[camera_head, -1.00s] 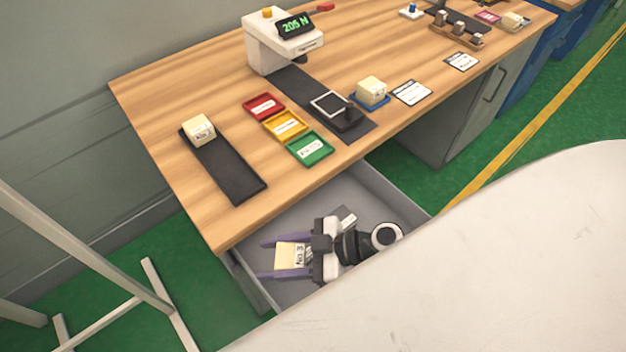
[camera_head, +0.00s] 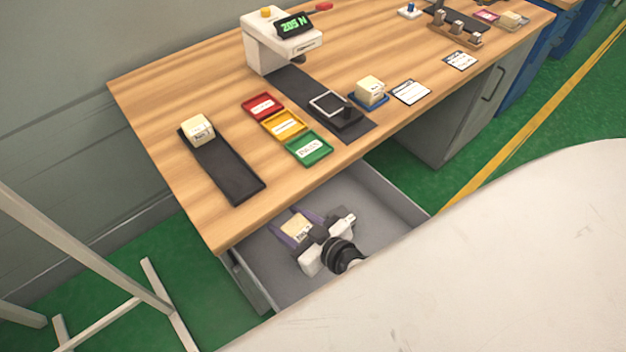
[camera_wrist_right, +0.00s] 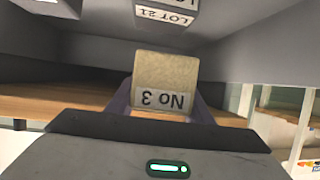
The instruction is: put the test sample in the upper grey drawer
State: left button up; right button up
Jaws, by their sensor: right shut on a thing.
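The test sample (camera_head: 297,228), a cream foam block labelled "No 3", is between the purple fingers of my right gripper (camera_head: 296,225). It also shows in the right wrist view (camera_wrist_right: 165,72), with its label upside down. My right gripper is shut on it, over or inside the open upper grey drawer (camera_head: 376,196). I cannot tell whether the block touches the drawer floor. A second block labelled "LOT 21" (camera_wrist_right: 166,14) shows at the top of the right wrist view. My left gripper is not in view.
The wooden table (camera_head: 160,90) overhangs the drawer's back. On it are a black mat (camera_head: 235,180) with a cream block (camera_head: 198,127), red, yellow and green trays (camera_head: 309,148), a white press (camera_head: 265,45) and a block (camera_head: 371,88) on a blue tray. The drawer's right part looks clear.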

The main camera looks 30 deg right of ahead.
jog(key=shift+w+d+m+h, duration=0.15)
jog(key=shift+d+m+h, duration=0.35)
jog(key=shift+d+h, duration=0.1)
jog(key=w, duration=0.1)
jog(key=w+d+f, duration=0.1)
jog(key=w, duration=0.2)
jog(key=shift+d+f, duration=0.2)
jog(key=shift+f, duration=0.2)
jog(key=w+f, duration=0.1)
jog(key=w, duration=0.1)
jog(key=w+d+f+b, duration=0.1)
jog(key=w, duration=0.1)
jog(key=w+d+f+b, duration=0.1)
jog(key=shift+w+f, duration=0.3)
jog(key=shift+w, duration=0.1)
jog(key=w+f+b, duration=0.1)
jog(key=w+d+f+b, duration=0.1)
jog(key=w+b, duration=0.1)
jog(key=shift+w+f, duration=0.2)
jog(key=shift+f, duration=0.1)
jog(key=shift+r, duration=0.1)
